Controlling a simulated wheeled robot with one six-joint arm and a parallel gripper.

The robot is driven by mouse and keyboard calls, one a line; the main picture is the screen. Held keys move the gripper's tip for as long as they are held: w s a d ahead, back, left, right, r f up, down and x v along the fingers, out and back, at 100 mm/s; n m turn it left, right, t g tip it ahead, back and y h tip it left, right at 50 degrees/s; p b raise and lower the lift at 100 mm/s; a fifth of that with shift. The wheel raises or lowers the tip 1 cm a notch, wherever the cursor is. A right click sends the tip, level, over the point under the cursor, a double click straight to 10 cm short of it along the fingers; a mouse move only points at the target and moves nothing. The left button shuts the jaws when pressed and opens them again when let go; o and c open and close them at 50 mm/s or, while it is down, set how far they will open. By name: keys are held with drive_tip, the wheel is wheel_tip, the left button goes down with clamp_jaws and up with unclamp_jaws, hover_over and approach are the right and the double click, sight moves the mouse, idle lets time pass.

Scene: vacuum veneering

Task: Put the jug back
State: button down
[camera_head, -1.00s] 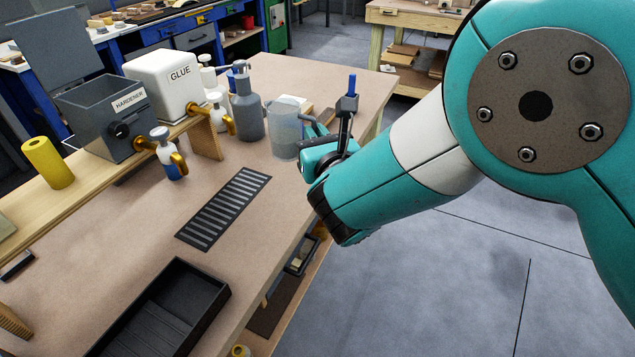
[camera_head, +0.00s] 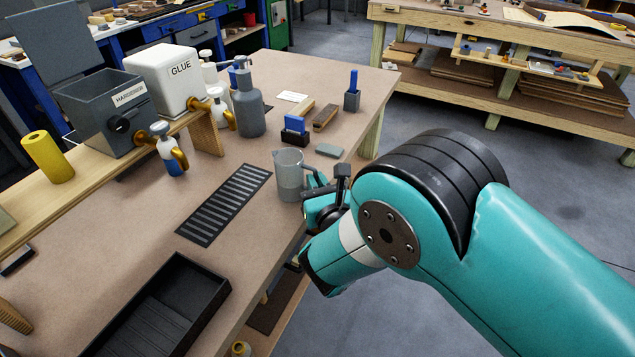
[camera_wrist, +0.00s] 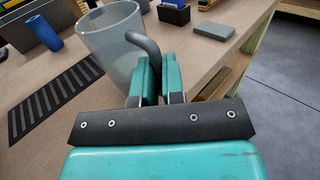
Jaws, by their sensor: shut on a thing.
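The jug (camera_head: 289,174) is translucent grey, upright, with a dark handle on its right side. It is over the bench's right part, right of the slotted black grate. I cannot tell whether its base touches the bench top. My gripper (camera_head: 317,192) is at the jug's right side, shut on the handle. In the wrist view the jug (camera_wrist: 110,45) stands at the upper left, and the teal fingers of my gripper (camera_wrist: 150,80) close around its grey handle. The lower part of the handle is hidden behind the fingers.
The slotted grate (camera_head: 225,205) lies left of the jug. Behind are a grey pump bottle (camera_head: 249,105), a blue block in a dark holder (camera_head: 295,130) and a grey pad (camera_head: 329,150). A black tray (camera_head: 165,310) sits at the front. Glue (camera_head: 165,80) and hardener (camera_head: 105,110) containers stand left.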

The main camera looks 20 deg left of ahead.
drive_tip(key=shift+f, duration=0.1)
drive_tip(key=c, duration=1.2)
unclamp_jaws()
